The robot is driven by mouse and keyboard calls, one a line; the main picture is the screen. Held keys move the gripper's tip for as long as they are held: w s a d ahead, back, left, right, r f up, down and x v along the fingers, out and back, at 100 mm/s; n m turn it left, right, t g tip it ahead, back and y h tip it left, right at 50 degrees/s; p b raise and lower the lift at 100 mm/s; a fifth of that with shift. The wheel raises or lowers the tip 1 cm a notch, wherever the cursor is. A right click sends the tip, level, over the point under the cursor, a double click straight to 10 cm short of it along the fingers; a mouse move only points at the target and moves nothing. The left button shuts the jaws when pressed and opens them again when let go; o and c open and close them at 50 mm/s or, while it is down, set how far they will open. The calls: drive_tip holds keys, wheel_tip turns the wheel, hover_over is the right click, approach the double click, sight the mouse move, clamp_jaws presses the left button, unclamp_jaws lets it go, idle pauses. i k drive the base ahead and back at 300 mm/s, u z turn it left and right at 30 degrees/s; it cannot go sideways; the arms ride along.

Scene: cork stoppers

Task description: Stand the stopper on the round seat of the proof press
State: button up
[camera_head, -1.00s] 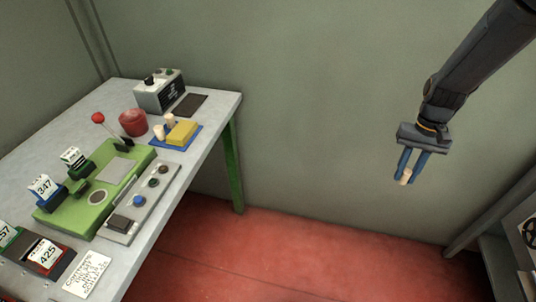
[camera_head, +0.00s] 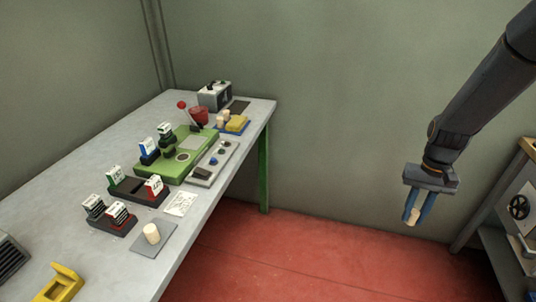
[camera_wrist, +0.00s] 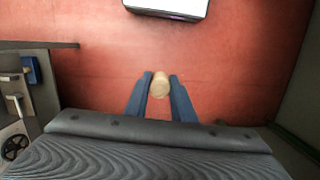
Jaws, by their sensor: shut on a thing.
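My gripper (camera_head: 413,218) hangs at the right of the head view, out over the red floor and well away from the table. It is shut on a pale cork stopper (camera_head: 411,217), held between the two blue fingertips. The stopper also shows in the wrist view (camera_wrist: 160,86), end-on between the fingers. The green proof press (camera_head: 150,169) stands on the grey table, with a red-knobbed lever (camera_head: 182,105) behind it. A small pale disc that looks like its round seat (camera_head: 183,157) is on top, with nothing seen standing on it.
Another pale stopper (camera_head: 151,233) stands on a grey mat (camera_head: 140,250) near the table's front edge. A blue tray (camera_head: 238,129) holds a yellow block and pale stoppers. A shelf stands right.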

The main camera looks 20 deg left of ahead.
sight(183, 156)
drive_tip(key=u, duration=1.2)
